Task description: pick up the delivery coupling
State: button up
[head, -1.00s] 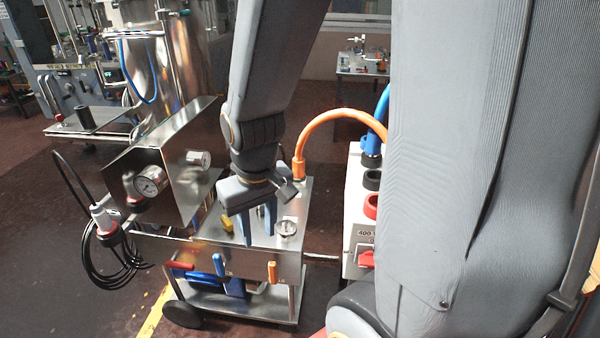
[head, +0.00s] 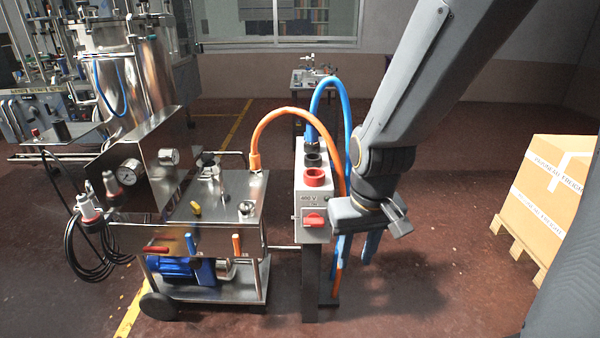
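No part is marked as the delivery coupling, and I cannot tell which fitting it is. The steel cart (head: 190,232) has an orange hose end (head: 254,162) standing upright at its back right corner. A metal fitting with a dark top (head: 209,167) also stands on the cart, with a small yellow part (head: 195,209) and a round gauge (head: 246,208) in front of it. My gripper (head: 360,257) points down to the right of the white 400 V box (head: 313,200), beside the hoses. Its fingers look apart, with nothing seen between them.
The box stands on a dark post (head: 311,284), with a red switch and sockets. A blue hose (head: 330,82) and the orange hose arch near my arm. A cardboard carton (head: 548,190) on a pallet stands right. A cable plug (head: 88,207) hangs left. Floor in front is clear.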

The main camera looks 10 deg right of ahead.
aim_at(254, 158)
jog(key=u, duration=0.55)
jog(key=i, duration=0.3)
jog(key=u, duration=0.75)
jog(key=i, duration=1.3)
jog(key=z, duration=0.8)
jog(key=i, duration=0.5)
jog(key=z, duration=0.45)
